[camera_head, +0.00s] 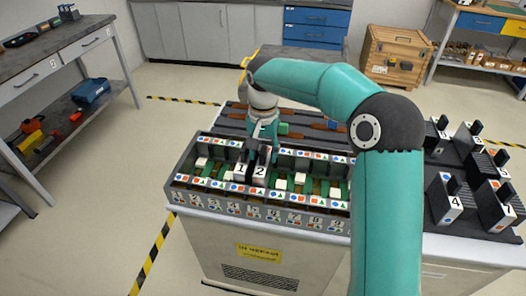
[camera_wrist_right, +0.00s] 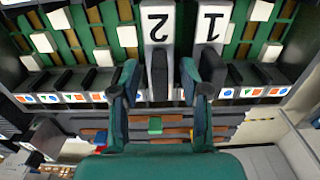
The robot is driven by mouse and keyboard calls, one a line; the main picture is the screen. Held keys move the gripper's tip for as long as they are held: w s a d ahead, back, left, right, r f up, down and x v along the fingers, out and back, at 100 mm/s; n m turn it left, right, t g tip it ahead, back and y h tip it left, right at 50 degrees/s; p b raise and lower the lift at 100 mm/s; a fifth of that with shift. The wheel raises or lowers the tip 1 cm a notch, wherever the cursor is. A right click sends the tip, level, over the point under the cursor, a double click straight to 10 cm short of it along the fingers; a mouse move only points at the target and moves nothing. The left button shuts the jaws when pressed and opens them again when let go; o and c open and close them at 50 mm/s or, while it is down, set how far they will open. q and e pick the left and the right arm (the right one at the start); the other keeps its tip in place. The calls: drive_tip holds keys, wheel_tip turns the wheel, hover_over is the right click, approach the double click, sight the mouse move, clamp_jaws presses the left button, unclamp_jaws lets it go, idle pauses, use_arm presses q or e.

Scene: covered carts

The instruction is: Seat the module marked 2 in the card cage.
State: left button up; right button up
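The module marked 2 (camera_head: 259,174) stands upright in the card cage (camera_head: 256,208), beside the module marked 1 (camera_head: 240,172). Their tops look about level; how deep each sits cannot be told. In the right wrist view the module marked 2 (camera_wrist_right: 158,22) and the module marked 1 (camera_wrist_right: 212,20) appear upside down. My right gripper (camera_head: 262,152) is above the cage at these modules. In the wrist view its fingers (camera_wrist_right: 160,82) stand apart on either side of module 2's black handle, with gaps showing. The right finger lies close to module 1's handle. My left gripper is out of view.
Several numbered modules stand on a black rack (camera_head: 466,160) to the right on the covered cart. The cage has several white blocks and green strips inside. Dark bars with brown parts (camera_head: 318,126) lie behind it. A workbench (camera_head: 50,68) stands at left.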

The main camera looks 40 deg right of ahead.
wheel_tip(320, 180, up, 12)
idle(0.7)
drive_tip(key=shift+f, duration=0.1)
